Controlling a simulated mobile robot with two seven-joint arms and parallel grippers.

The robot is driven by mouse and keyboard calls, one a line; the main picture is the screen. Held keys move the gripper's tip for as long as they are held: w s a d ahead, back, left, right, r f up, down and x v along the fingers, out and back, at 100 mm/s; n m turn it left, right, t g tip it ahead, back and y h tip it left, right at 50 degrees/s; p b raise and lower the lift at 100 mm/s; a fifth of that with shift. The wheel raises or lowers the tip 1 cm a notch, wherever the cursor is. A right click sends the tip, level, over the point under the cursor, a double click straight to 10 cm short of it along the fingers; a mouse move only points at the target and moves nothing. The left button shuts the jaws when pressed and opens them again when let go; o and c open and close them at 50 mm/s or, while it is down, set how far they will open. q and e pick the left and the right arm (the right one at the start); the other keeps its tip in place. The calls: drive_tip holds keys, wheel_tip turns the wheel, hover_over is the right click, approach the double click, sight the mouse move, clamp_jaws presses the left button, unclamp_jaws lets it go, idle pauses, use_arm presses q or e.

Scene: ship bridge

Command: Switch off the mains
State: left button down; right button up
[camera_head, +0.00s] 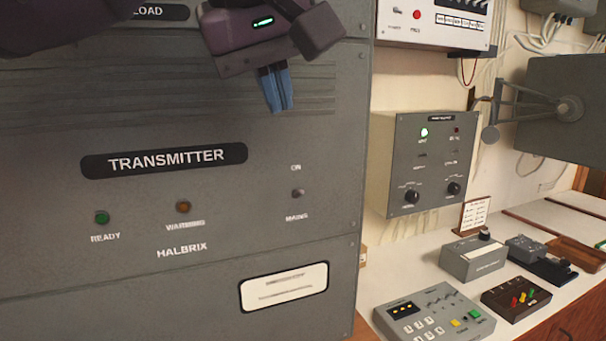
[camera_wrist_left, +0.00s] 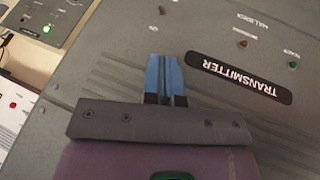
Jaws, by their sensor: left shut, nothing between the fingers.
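The grey transmitter cabinet (camera_head: 130,225) fills the left and middle of the head view. Its small mains toggle (camera_head: 297,194) sits between the labels ON above and MAINS below; which way the lever tilts is too small to tell. The toggle also shows near the top of the left wrist view (camera_wrist_left: 162,11). My left gripper (camera_head: 280,108) is shut and empty, its blue fingers pointing down in front of the louvred panel, above the toggle and slightly left of it. The fingers also show in the left wrist view (camera_wrist_left: 163,60), apart from the toggle. My right gripper is not in view.
A green READY lamp (camera_head: 102,218) and a dull amber WARMING lamp (camera_head: 184,207) sit left of the toggle. A wall box (camera_head: 427,160) with knobs and a lit green lamp hangs to the right. A desk with several control boxes (camera_head: 432,315) stands below it.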

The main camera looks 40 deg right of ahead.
sight(300, 192)
use_arm(q)
drive_tip(key=shift+a, duration=0.1)
idle(0.3)
drive_tip(key=x, duration=1.2)
drive_tip(key=shift+d+f, duration=0.1)
drive_tip(key=shift+d, duration=0.1)
drive_tip(key=shift+x, duration=0.8)
drive_tip(key=shift+f+t, duration=0.15)
drive_tip(key=shift+t, duration=0.15)
drive_tip(key=shift+b, duration=0.35)
